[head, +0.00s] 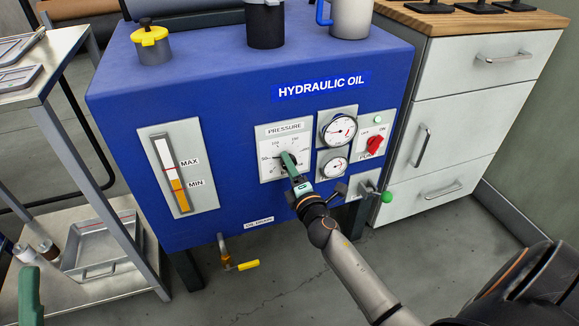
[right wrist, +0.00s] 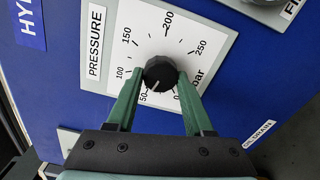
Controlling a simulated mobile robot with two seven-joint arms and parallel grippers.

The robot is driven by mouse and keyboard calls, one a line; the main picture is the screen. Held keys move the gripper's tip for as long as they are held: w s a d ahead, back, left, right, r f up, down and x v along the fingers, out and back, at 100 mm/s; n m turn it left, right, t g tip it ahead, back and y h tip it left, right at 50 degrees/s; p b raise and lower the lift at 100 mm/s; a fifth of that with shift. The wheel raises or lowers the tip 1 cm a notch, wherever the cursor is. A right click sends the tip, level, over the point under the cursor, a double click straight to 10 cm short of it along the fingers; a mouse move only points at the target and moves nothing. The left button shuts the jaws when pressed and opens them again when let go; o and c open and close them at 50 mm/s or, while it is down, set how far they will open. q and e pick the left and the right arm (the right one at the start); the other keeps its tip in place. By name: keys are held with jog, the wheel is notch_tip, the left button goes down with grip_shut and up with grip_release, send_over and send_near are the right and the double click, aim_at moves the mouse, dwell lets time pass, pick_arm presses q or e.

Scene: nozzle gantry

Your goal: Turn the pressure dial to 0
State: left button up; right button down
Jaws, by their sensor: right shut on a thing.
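The pressure dial is a black round knob (right wrist: 160,72) on a white scale plate (right wrist: 178,38) marked 0 to 250 bar. In the right wrist view its short white mark points down-left, near the 50 and on its side facing 0. My right gripper (head: 289,162) has its green fingers closed on both sides of the knob, which they mostly hide in the head view. A green piece that looks like a finger of my left gripper (head: 28,296) shows at the lower left edge, away from the dial; its opening cannot be seen.
The blue hydraulic oil tank (head: 240,110) carries a level gauge (head: 180,172), two round gauges (head: 338,130) and a red pump switch (head: 374,145) near the dial. A yellow-handled drain valve (head: 243,266) sits below. A metal cart (head: 120,235) stands left, a drawer cabinet (head: 465,90) right.

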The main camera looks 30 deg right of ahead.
jog(key=shift+d+n+p, duration=0.1)
jog(key=shift+n+p, duration=0.9)
jog(key=shift+n, duration=5.1)
jog(key=shift+c, duration=1.5)
grip_release()
jog(key=shift+f, duration=0.1)
